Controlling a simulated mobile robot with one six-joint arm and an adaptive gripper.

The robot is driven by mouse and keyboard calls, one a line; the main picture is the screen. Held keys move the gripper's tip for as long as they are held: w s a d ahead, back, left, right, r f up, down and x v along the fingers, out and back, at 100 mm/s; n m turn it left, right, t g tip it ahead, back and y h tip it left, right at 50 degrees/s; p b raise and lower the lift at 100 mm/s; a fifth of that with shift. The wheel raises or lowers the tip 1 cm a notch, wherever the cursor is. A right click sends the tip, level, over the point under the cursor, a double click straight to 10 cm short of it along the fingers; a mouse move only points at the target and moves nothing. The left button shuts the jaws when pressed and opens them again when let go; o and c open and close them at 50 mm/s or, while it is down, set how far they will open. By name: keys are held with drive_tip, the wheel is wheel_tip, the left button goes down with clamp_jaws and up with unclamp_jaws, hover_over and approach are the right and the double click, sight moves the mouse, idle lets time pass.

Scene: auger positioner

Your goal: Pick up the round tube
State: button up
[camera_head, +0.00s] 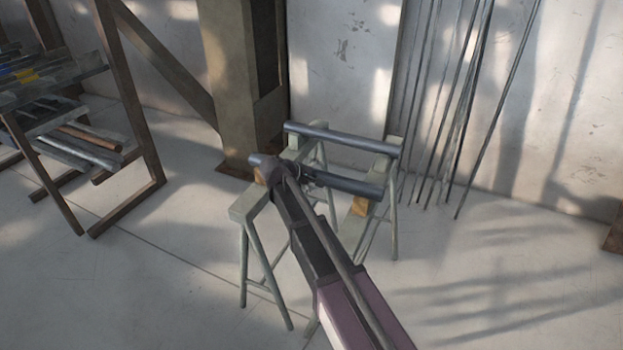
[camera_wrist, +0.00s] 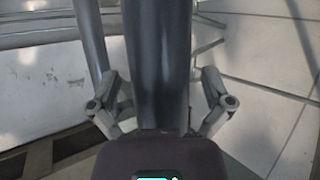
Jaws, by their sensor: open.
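Two dark grey round tubes lie across a pair of sawhorses in the head view: a rear tube (camera_head: 340,139) and a nearer tube (camera_head: 345,183). My gripper (camera_head: 297,174) is at the nearer tube and hides part of it. In the wrist view my gripper (camera_wrist: 161,78) is open, with one finger on each side of a wide tube (camera_wrist: 158,50). The fingers look apart from its sides; whether they reach down around it I cannot tell. A second, thinner-looking tube (camera_wrist: 89,35) shows to the left of it.
The left sawhorse (camera_head: 248,205) and the right sawhorse (camera_head: 360,210) stand below the tubes. A brown steel column (camera_head: 235,80) is close behind. A rack (camera_head: 125,110) with stock stands at left. Several thin rods (camera_head: 465,100) lean on the wall. The floor at right is clear.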

sight(318, 171)
idle(0.5)
drive_tip(key=c, duration=1.3)
drive_tip(key=shift+r, duration=0.15)
drive_tip(key=shift+r+p, duration=1.8)
drive_tip(key=shift+p, duration=0.15)
drive_tip(key=s+d, duration=0.1)
drive_tip(key=s, duration=0.4)
drive_tip(key=s+d, duration=0.2)
drive_tip(key=s, duration=0.3)
drive_tip(key=s+d+r+p, duration=0.1)
drive_tip(key=s+d, duration=0.1)
drive_tip(key=s, duration=0.3)
drive_tip(key=shift+d, duration=0.2)
